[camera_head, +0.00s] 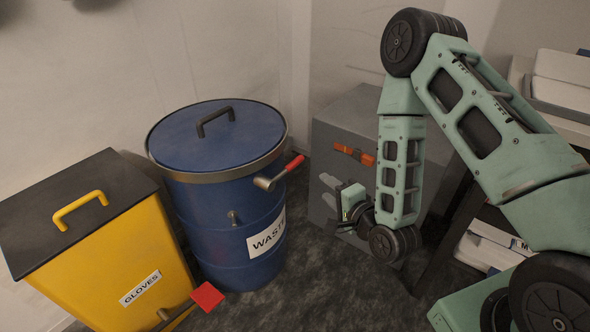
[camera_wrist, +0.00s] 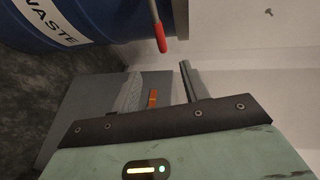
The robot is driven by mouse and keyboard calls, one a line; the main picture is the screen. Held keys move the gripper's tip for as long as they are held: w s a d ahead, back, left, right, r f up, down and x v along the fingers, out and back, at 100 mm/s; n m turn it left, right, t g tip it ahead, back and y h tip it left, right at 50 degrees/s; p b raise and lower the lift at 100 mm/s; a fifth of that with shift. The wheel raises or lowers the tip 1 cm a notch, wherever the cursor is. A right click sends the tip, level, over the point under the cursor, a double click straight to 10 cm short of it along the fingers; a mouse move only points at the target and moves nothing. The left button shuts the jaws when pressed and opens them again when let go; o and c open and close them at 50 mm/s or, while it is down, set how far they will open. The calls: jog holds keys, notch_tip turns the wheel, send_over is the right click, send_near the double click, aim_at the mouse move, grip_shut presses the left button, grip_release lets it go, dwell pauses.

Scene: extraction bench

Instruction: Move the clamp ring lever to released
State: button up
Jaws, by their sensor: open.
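The blue drum (camera_head: 215,205), labelled WASTE, stands left of centre in the head view with a lidded top and a grey clamp ring (camera_head: 200,177) around its rim. The clamp ring lever (camera_head: 278,174) sticks out from the ring's right side, its red grip (camera_head: 294,163) pointing right and slightly up. In the wrist view the lever's red grip (camera_wrist: 160,38) hangs at top centre, beyond the fingers and apart from them. My gripper (camera_head: 338,198) is open and empty, right of and below the lever in the head view. Its two fingers show in the wrist view (camera_wrist: 161,88).
A yellow bin (camera_head: 125,260) labelled GLOVES, with a red pedal (camera_head: 207,296), stands left of the drum. A grey cabinet (camera_head: 345,122) with an orange-red piece (camera_head: 353,153) on its front stands behind my gripper. Dark floor (camera_head: 330,290) is clear in front.

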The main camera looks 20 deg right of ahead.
aim_at(297, 165)
jog(key=b+x, duration=0.1)
jog(key=x, duration=1.6)
grip_shut()
